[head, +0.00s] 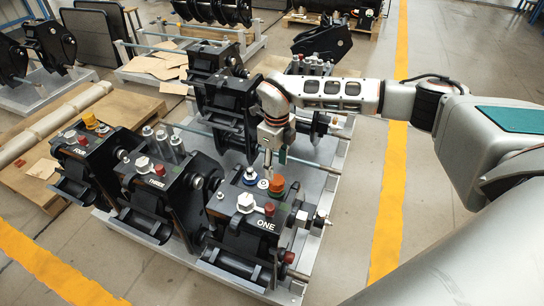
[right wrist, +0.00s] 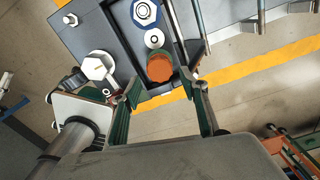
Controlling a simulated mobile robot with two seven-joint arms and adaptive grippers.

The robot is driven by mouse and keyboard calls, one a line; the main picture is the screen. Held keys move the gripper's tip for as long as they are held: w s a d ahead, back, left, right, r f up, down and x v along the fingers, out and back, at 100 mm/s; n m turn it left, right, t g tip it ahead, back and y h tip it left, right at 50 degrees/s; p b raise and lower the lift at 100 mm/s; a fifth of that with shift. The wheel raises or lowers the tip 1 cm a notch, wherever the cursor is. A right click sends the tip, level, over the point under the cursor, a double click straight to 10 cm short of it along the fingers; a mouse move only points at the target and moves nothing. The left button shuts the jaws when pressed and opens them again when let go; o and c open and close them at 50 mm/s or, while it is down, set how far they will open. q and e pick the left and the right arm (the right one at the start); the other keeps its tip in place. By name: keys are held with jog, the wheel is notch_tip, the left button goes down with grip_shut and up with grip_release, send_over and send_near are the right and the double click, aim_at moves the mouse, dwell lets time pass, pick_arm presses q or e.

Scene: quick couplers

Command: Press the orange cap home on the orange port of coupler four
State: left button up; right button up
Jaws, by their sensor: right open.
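Coupler four (head: 72,170) stands at the left end of the row, its label partly readable. A yellow-orange round piece (head: 90,119) sits on its top; I cannot tell how far down it is seated. My right gripper (head: 268,165) is over coupler one (head: 245,228), at the front right, well away from coupler four. An orange cap (head: 277,183) stands upright on coupler one. In the right wrist view the orange cap (right wrist: 160,68) lies between and beyond the open fingers of the right gripper (right wrist: 160,84), with no clear contact. My left gripper is out of view.
Coupler three (head: 155,190) stands between coupler one and coupler four, with upright metal fittings behind it. White hex bolts and red knobs rise from the coupler tops. Another dark coupler (head: 222,100) stands behind. A wooden pallet (head: 40,185) lies left; the right floor is clear.

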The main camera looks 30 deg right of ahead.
aim_at(276, 179)
notch_tip(276, 179, down, 3)
jog(key=shift+s+r, duration=0.1)
notch_tip(276, 179, down, 3)
jog(key=shift+f, duration=0.7)
jog(key=c, duration=0.9)
jog(key=o, duration=0.6)
jog(key=shift+c, duration=0.2)
jog(key=c, duration=0.7)
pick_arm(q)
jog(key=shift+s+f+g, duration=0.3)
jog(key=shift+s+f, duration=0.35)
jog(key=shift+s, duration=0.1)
pick_arm(e)
jog(key=shift+o, duration=0.2)
jog(key=shift+r, duration=0.15)
